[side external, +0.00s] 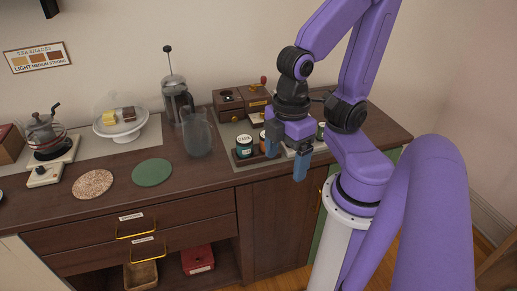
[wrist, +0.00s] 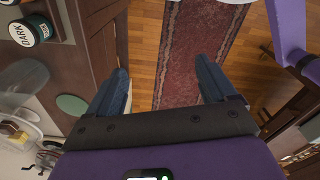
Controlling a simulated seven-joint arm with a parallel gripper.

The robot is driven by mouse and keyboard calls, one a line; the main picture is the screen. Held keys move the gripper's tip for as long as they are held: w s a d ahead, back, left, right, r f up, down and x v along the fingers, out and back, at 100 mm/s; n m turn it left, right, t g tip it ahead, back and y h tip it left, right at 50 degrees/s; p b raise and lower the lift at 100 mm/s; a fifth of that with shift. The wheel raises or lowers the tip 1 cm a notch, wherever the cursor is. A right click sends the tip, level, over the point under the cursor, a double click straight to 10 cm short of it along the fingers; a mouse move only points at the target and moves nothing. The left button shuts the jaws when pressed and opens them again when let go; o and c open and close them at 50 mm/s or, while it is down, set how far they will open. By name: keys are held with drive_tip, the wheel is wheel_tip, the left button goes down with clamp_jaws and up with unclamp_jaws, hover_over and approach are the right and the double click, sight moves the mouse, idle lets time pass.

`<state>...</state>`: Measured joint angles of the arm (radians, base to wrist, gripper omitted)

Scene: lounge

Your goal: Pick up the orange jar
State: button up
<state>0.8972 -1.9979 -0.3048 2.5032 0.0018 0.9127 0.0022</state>
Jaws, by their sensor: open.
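My gripper (side external: 286,158) is open and empty, in front of the jar row near the counter's front edge. In the wrist view its two blue fingers (wrist: 162,82) are spread apart, with floor and a red rug between them.
A teal jar (side external: 244,148) stands left of the orange jar. A jar labelled DARK (wrist: 22,33) shows at the wrist view's top left. A glass pitcher (side external: 197,136), French press (side external: 176,102) and wooden grinder (side external: 229,104) stand nearby. A green coaster (side external: 152,172) lies left.

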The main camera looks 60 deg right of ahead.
drive_tip(key=w+d+r+m, duration=0.1)
drive_tip(key=w+d+m, duration=0.2)
drive_tip(key=w+m, duration=0.55)
drive_tip(key=w+d+r+m, duration=0.1)
drive_tip(key=w+d+m, duration=0.1)
drive_tip(key=w+m, duration=0.65)
drive_tip(key=s+d+m+h, duration=0.2)
drive_tip(key=s+d+m, duration=0.1)
drive_tip(key=d+m, duration=1.1)
drive_tip(key=f, duration=0.3)
drive_tip(key=d+f, duration=0.1)
drive_tip(key=f, duration=0.2)
drive_tip(key=d+f, duration=0.1)
drive_tip(key=f, duration=0.2)
drive_tip(key=shift+f, duration=0.35)
drive_tip(key=shift+w+d+f, duration=0.1)
drive_tip(key=shift+d+f, duration=0.1)
drive_tip(key=shift+f, duration=0.85)
drive_tip(key=shift+s+d+f, duration=0.1)
drive_tip(key=shift+d+f, duration=0.05)
drive_tip(key=shift+f, duration=0.9)
drive_tip(key=shift+w+d+f, duration=0.1)
drive_tip(key=shift+d+f, duration=0.1)
drive_tip(key=shift+f, duration=0.85)
drive_tip(key=c, duration=1.2)
